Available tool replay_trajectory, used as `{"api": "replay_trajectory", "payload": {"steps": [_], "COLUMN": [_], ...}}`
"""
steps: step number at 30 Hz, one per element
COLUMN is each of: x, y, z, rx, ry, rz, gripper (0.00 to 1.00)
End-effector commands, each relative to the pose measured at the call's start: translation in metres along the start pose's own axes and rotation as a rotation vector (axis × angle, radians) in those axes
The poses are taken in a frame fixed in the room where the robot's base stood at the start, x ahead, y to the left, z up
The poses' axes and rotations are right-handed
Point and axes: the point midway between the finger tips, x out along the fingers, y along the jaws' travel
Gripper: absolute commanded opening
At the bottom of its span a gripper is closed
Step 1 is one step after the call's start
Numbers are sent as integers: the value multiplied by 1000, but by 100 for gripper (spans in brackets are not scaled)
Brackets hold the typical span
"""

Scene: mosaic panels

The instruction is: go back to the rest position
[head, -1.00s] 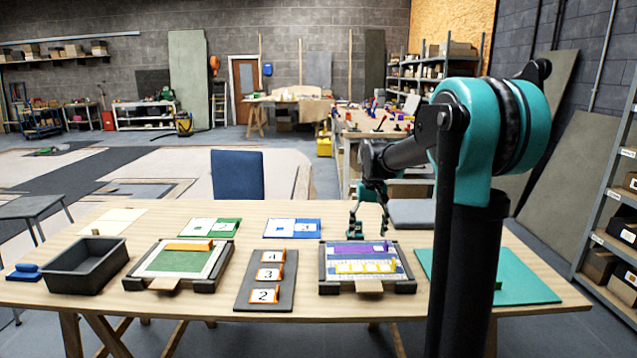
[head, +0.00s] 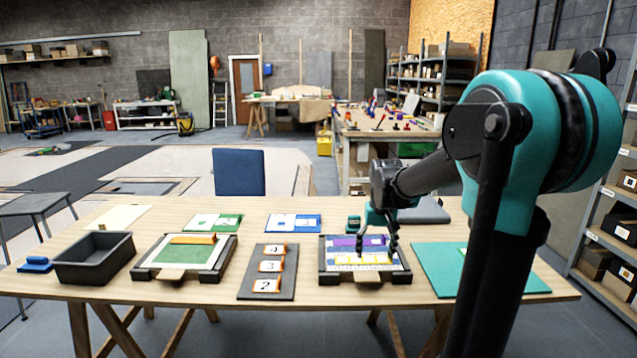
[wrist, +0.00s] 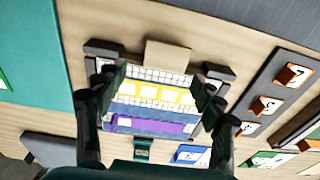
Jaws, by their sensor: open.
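My gripper (head: 375,246) is open and empty, pointing down over the right framed panel (head: 323,272). In the wrist view, the two fingers of my gripper (wrist: 163,92) stand wide apart on either side of that panel. The panel holds a purple strip (wrist: 152,126) on its far side and a row of yellow pieces with white faces (wrist: 150,92). Nothing is between the fingers. Whether the fingertips clear the panel's surface, I cannot tell exactly.
A left framed panel (head: 180,256) holds a green field and an orange bar. A grey board (head: 255,291) with numbered cards lies between the panels. A dark bin (head: 93,270) stands at left and a teal mat (head: 436,262) at right. A small teal block (head: 353,223) sits behind the right panel.

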Motion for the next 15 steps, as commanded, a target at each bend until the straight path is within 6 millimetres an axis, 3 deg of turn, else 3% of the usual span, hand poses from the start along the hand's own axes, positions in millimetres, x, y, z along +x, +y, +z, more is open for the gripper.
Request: {"api": "replay_trajectory", "payload": {"steps": [5, 12, 15], "x": [20, 66, 81], "y": [9, 21, 24], "z": [51, 149, 180], "rx": [1, 0, 0], "ry": [62, 185, 226], "rz": [2, 9, 12], "gripper": [68, 68, 68]}}
